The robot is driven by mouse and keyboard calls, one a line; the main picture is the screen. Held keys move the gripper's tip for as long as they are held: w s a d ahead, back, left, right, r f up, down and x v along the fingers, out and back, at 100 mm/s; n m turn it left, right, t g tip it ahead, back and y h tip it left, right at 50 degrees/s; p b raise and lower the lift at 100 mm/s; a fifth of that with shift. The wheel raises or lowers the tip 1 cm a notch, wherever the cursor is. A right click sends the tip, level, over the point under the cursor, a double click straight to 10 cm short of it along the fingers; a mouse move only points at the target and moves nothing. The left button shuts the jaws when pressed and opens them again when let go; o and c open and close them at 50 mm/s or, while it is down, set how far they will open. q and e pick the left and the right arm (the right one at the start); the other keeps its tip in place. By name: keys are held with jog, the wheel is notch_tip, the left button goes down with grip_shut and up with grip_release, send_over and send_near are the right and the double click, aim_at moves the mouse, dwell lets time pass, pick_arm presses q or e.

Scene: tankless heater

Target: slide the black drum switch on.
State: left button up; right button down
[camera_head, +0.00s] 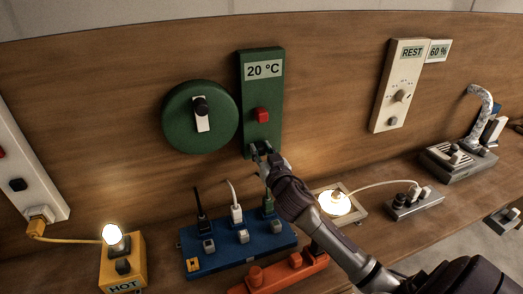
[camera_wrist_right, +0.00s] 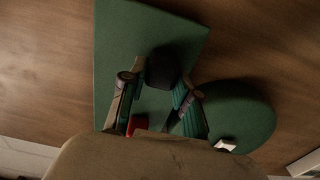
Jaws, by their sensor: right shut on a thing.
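The black drum switch (camera_wrist_right: 162,66) sits near the lower end of the green panel (camera_head: 261,88), which reads "20 °C" and has a red button (camera_head: 262,115). My left gripper is not in view.
A green round disc (camera_head: 177,122) with a black knob is left of the panel. A blue strip (camera_head: 220,259) with plugs and an orange strip (camera_head: 287,276) lie below my right arm. A lit lamp (camera_head: 335,203) is close to its right. A cream "REST" panel (camera_head: 388,112) is further right.

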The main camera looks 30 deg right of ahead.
aim_at(271, 140)
jog(key=d, duration=0.2)
jog(key=s+d, duration=0.1)
jog(key=d, duration=0.1)
jog(key=shift+d, duration=0.2)
jog(key=c, duration=1.2)
grip_release()
jog(key=o, duration=0.4)
jog(key=shift+d, duration=0.1)
jog(key=shift+c, duration=0.2)
